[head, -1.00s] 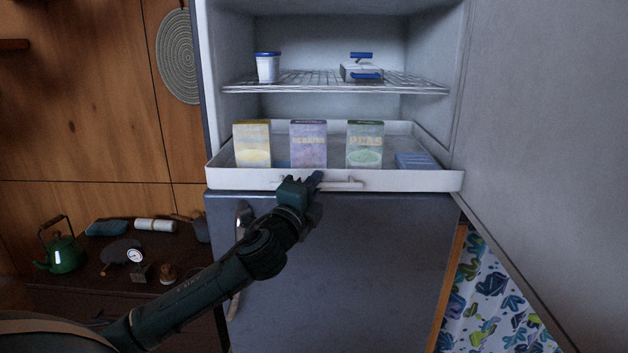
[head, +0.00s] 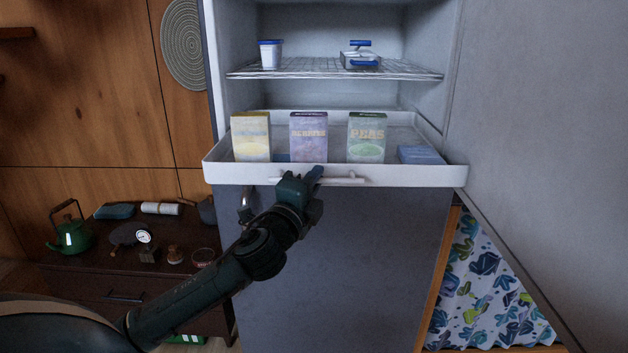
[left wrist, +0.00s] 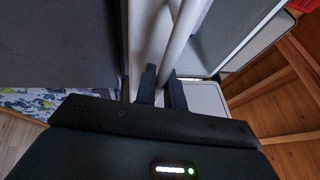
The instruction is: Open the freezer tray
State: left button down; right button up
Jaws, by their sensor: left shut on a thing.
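The white freezer tray (head: 400,176) is in the head view, drawn partly out of the open freezer compartment. Its front juts past the fridge front. Boxes of food stand in it: a yellow one (head: 250,137), a purple one (head: 308,137) and a green one (head: 366,138); a blue box (head: 421,155) lies at the right. My left gripper (head: 312,176) is shut on the bar handle (head: 345,179) at the tray's front. In the left wrist view the fingers (left wrist: 160,92) are around the pale bar. My right gripper is not in view.
The freezer door (head: 545,140) stands open at the right. A wire shelf (head: 335,70) above holds a tub (head: 270,54) and a lidded container (head: 360,57). A dark cabinet at the left bears a green kettle (head: 70,232) and small items.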

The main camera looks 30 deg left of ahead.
pick_arm(q)
jog(key=c, duration=1.8)
grip_release()
jog(key=b+v, duration=0.1)
jog(key=v, duration=1.2)
jog(key=shift+s, duration=0.1)
